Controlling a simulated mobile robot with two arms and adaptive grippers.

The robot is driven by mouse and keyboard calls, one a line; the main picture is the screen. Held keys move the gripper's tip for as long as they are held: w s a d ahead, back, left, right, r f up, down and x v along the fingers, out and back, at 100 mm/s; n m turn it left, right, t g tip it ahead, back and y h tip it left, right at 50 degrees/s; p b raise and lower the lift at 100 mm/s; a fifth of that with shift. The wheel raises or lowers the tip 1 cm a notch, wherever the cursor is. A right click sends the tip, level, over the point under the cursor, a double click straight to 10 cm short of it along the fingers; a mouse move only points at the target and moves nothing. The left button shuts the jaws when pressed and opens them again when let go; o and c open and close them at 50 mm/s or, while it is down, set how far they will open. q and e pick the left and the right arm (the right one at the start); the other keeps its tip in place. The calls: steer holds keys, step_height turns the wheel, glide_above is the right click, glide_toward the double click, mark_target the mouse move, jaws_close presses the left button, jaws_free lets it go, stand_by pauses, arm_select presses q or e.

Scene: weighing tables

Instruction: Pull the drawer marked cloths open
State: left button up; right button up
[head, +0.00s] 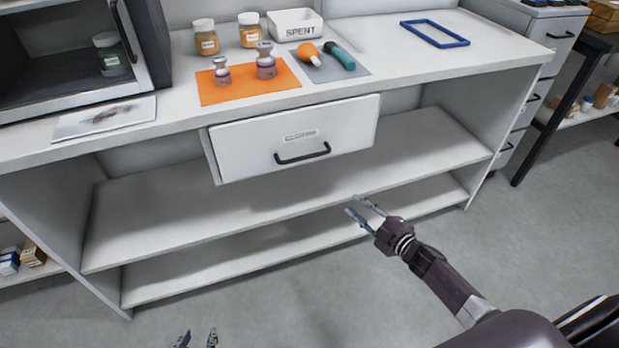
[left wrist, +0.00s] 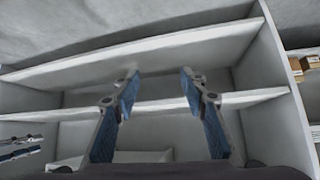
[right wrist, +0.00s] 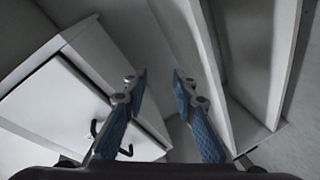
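The white drawer (head: 245,150) hangs under the worktop in the head view. Its front stands out from the worktop edge and its left side shows, so it is partly open. A small label (head: 300,135), too small to read surely, sits above its black bar handle (head: 303,154). The handle also shows in the right wrist view (right wrist: 96,130). My right gripper (head: 356,206) is open and empty, below and right of the handle, apart from it. My left gripper (head: 198,337) is open and empty, low at the bottom edge of the head view.
Open shelves (head: 240,200) lie below the drawer. On the worktop (head: 390,60) are an orange mat (head: 222,97) with vials, jars, a tray marked SPENT (head: 294,24), a grey mat with tools and a blue frame (head: 434,42). The floor in front is clear.

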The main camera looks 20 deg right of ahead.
steer(key=w+a+r+n+t+y+b, duration=0.1)
steer(key=w+r+n+y+b, duration=0.1)
steer(key=r+n, duration=0.15)
steer(key=w+a+r+n+y+b, duration=0.1)
steer(key=w+r+n+y+b, duration=0.1)
steer(key=r+n+b, duration=0.15)
steer(key=n+g+y+b, duration=0.35)
steer(key=n+y, duration=0.25)
steer(key=n, duration=0.2)
glide_toward(310, 157)
steer(key=x, duration=0.3)
steer(key=shift+t, duration=0.25)
steer(key=x, duration=0.4)
steer(key=b+x, duration=0.1)
steer(key=x, duration=0.2)
steer(key=shift+w+f, duration=0.2)
steer(key=shift+f, duration=0.05)
arm_select(q)
steer(key=w+d+r+t+h, duration=0.1)
steer(key=w+r+t, duration=0.1)
steer(key=r, duration=0.9)
steer(key=w+d+r+t, duration=0.1)
steer(key=w+r+t, duration=0.2)
steer(key=r, duration=0.9)
steer(key=shift+t+h, duration=0.4)
steer(key=shift+t, duration=0.8)
steer(key=shift+d, duration=0.1)
arm_select(e)
jaws_close()
